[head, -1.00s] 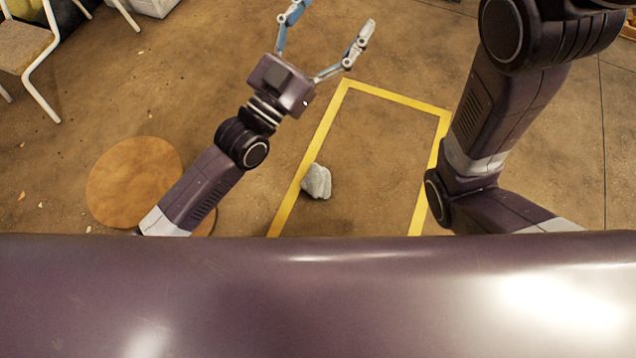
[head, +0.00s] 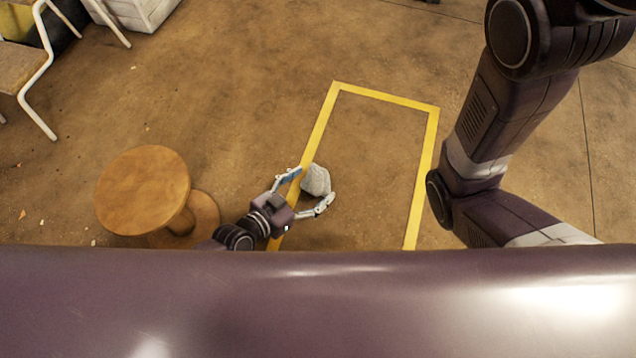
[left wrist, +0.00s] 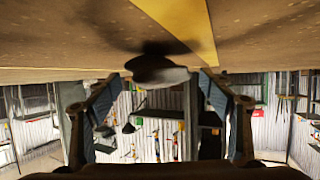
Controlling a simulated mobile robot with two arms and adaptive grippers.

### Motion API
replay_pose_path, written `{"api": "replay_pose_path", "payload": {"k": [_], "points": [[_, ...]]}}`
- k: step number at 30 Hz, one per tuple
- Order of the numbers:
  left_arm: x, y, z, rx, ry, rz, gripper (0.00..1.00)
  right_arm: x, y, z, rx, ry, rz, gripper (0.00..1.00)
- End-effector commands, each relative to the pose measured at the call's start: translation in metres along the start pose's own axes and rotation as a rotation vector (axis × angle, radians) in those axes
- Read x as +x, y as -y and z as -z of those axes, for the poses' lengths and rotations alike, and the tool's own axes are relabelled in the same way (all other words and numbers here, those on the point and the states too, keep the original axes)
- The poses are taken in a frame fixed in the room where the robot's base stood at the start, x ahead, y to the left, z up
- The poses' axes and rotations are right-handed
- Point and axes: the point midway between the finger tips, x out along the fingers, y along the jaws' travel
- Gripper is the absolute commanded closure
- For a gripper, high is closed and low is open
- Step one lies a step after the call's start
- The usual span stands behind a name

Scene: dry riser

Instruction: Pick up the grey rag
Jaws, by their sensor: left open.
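The grey rag (head: 316,180) lies crumpled on the brown floor, just inside the left line of a yellow taped rectangle. My left gripper (head: 308,190) is open and low by the floor, its two fingers spread on either side of the rag's near part. In the left wrist view the rag (left wrist: 157,70) shows as a dark grey lump between and beyond the open fingertips (left wrist: 162,76). I cannot tell whether the fingers touch it. My right arm shows at the right of the head view, but its gripper is out of view.
A round wooden stool or small table (head: 142,190) stands left of my left arm. The yellow tape (head: 425,170) marks bare floor to the right of the rag. A white-framed chair (head: 35,80) and a pale crate (head: 143,12) are at the far left.

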Motion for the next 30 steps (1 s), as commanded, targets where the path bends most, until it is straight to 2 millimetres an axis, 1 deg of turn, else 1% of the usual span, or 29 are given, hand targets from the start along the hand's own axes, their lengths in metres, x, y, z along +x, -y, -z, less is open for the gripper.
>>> {"api": "replay_pose_path", "payload": {"k": [1,6,9,15,27,30], "points": [[0.010,0.001,-0.004,-0.002,-0.004,0.000,0.26,-0.011,0.002,0.004,0.000,-0.001,0.000,0.03],[0.029,0.002,-0.002,-0.001,-0.002,0.001,0.26,-0.021,0.004,0.006,0.001,0.005,-0.003,0.03],[0.032,0.002,-0.001,-0.001,-0.002,0.001,0.26,-0.022,0.004,0.006,0.001,0.006,-0.003,0.03],[0.032,0.002,0.001,0.000,-0.001,0.001,0.26,-0.020,0.003,0.006,0.001,0.005,-0.005,0.03],[0.032,0.002,0.000,0.000,-0.001,0.001,0.70,-0.021,0.003,0.006,0.001,0.005,-0.005,0.03],[0.032,0.002,0.001,0.000,-0.002,0.001,0.71,-0.021,0.003,0.006,0.002,0.005,-0.005,0.03]]}}
